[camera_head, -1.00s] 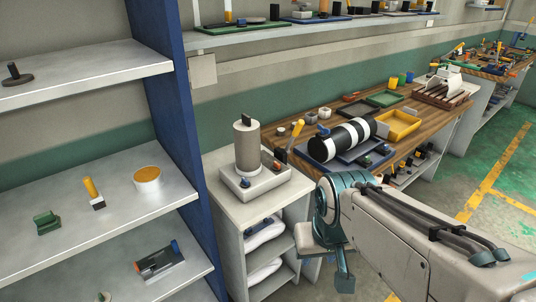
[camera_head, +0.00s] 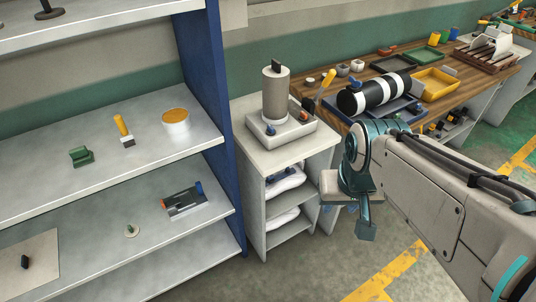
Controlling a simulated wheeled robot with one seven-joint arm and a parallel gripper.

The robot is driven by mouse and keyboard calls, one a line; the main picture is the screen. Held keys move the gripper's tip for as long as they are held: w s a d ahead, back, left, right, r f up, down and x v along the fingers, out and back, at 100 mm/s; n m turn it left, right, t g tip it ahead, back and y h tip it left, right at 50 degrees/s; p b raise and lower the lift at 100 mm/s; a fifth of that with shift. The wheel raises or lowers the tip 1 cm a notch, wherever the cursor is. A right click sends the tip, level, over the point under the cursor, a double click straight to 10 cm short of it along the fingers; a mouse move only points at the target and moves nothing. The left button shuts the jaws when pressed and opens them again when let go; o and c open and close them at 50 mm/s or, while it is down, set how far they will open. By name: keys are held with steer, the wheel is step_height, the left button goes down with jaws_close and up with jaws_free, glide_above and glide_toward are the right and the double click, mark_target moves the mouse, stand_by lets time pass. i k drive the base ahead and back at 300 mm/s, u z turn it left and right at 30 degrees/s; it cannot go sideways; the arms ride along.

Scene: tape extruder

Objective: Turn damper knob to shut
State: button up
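A machine with a grey upright cylinder (camera_head: 275,95) on a white base (camera_head: 281,128) stands on a small white cabinet. A black knob (camera_head: 276,66) sits on top of the cylinder. I cannot tell which of these is the damper knob. My gripper (camera_head: 366,226) hangs in the air to the right of the cabinet and lower than its top, touching nothing visible. Its fingers are seen from an angle that hides whether they are open.
Grey shelves with a blue side panel (camera_head: 211,90) stand left of the cabinet and hold small parts. A wooden bench (camera_head: 420,105) at right carries a black-and-white striped roll (camera_head: 375,92) and a yellow tray (camera_head: 436,82). Grey floor lies open below the cabinet and bench.

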mark_target(303, 117)
steer(key=u, duration=0.3)
steer(key=i, duration=1)
steer(key=z, duration=0.5)
